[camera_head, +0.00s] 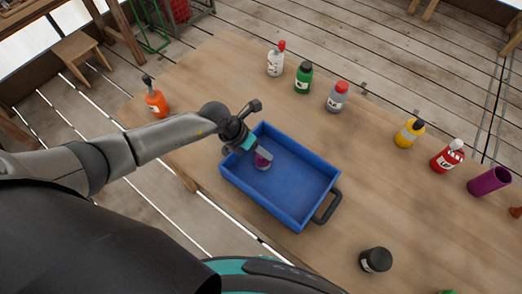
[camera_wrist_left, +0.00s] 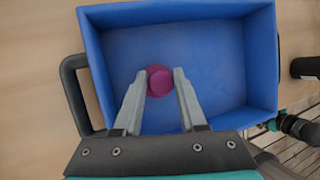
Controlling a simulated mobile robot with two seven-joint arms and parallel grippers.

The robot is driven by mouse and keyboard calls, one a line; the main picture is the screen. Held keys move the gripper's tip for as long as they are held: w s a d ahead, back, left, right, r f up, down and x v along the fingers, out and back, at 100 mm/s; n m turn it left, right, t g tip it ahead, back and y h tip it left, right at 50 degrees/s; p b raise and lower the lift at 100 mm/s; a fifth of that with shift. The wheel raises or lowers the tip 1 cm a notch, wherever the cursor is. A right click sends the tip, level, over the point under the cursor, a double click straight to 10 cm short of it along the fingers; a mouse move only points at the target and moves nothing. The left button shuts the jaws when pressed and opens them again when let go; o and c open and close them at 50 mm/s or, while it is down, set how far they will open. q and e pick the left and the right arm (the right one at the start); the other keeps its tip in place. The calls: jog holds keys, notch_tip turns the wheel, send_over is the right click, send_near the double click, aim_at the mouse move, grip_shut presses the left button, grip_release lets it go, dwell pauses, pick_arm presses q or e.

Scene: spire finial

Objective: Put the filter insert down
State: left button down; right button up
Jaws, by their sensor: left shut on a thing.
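The filter insert appears to be the small purple round piece (camera_wrist_left: 160,82) between my left fingers, seen nearly end-on in the left wrist view. It also shows as a purple and pale piece (camera_head: 263,160) in the head view. My left gripper (camera_wrist_left: 161,75) is shut on it, inside the outline of the blue tray (camera_wrist_left: 215,12). In the head view, my left gripper (camera_head: 264,152) is over the left part of the tray (camera_head: 318,212). I cannot tell whether the piece touches the tray floor.
The rest of the tray floor is bare. A black handle (camera_head: 328,207) sticks out on its right. An orange bottle (camera_head: 155,102), several other bottles, a purple cylinder (camera_head: 489,181) and a black jar (camera_head: 376,260) stand around it on the wooden table (camera_head: 330,140).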

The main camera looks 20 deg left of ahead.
pick_arm(q)
jog(key=shift+c, duration=2.2)
grip_release()
jog(key=shift+r, duration=0.1)
jog(key=p+v, duration=0.1)
jog(key=v, duration=1.1)
